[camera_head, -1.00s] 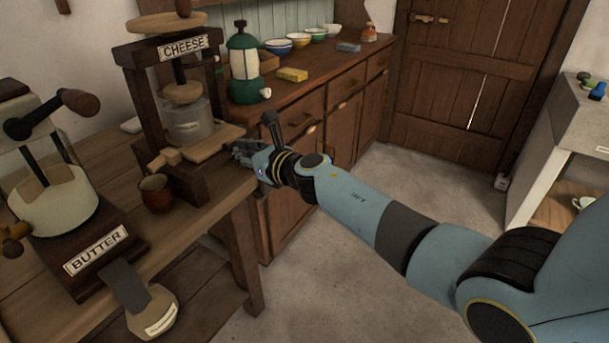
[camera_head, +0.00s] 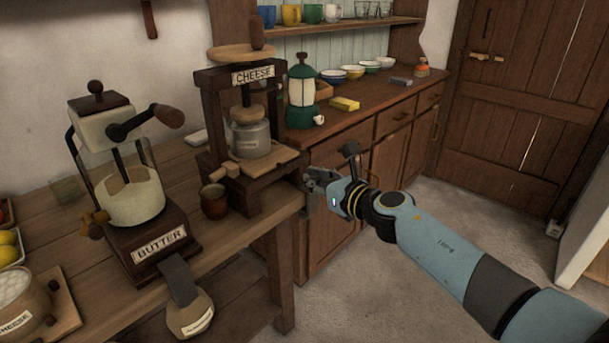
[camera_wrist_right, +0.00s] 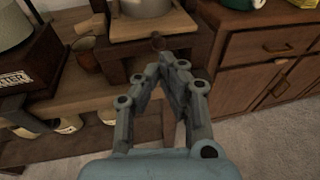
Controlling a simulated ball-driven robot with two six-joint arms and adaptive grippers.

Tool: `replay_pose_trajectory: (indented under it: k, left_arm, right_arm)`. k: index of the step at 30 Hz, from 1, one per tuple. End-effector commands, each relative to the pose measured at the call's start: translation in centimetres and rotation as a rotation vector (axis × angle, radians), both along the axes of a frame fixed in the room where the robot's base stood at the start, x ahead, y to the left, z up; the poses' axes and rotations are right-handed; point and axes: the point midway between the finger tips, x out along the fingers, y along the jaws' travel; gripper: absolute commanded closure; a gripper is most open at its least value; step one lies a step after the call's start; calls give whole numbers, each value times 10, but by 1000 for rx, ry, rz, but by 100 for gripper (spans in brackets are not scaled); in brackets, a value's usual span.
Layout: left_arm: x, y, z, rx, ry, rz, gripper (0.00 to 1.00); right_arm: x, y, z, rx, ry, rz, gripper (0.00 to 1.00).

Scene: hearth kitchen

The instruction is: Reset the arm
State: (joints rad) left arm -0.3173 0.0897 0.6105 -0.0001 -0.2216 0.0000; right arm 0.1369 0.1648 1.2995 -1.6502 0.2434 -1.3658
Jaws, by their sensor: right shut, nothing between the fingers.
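My right arm (camera_head: 450,250) reaches in from the lower right in the head view. Its gripper (camera_head: 312,184) is beside the right edge of the wooden table (camera_head: 240,245), just right of the cheese press (camera_head: 215,160). In the right wrist view the gripper (camera_wrist_right: 165,68) has its fingers closed together at the tips, with nothing between them. The front of the cheese press (camera_wrist_right: 165,52) is beyond the fingertips there. I cannot tell whether the fingertips touch the table edge. My left gripper is not in view.
A butter churn (camera_head: 130,210) and a small brown cup (camera_head: 214,201) stand on the table. A wooden cabinet (camera_head: 375,140) holds a green lantern (camera_head: 302,95), a yellow sponge (camera_head: 344,104) and several bowls. Open floor (camera_head: 440,200) lies right of the cabinet, before a wooden door (camera_head: 510,110).

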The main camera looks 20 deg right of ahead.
Motion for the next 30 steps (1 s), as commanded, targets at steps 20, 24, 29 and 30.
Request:
replay_pose_trajectory:
  k: [20,24,29,30]
  left_arm:
    - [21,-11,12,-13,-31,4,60]
    - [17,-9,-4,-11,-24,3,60]
    - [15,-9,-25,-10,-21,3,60]
    - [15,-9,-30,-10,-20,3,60]
  right_arm:
    - [-71,-13,7,0,6,0,100]
    - [-90,-9,-39,25,67,-8,100]
    - [-142,-15,-150,279,260,-138,100]
    - [-159,-18,-181,386,318,-203,100]
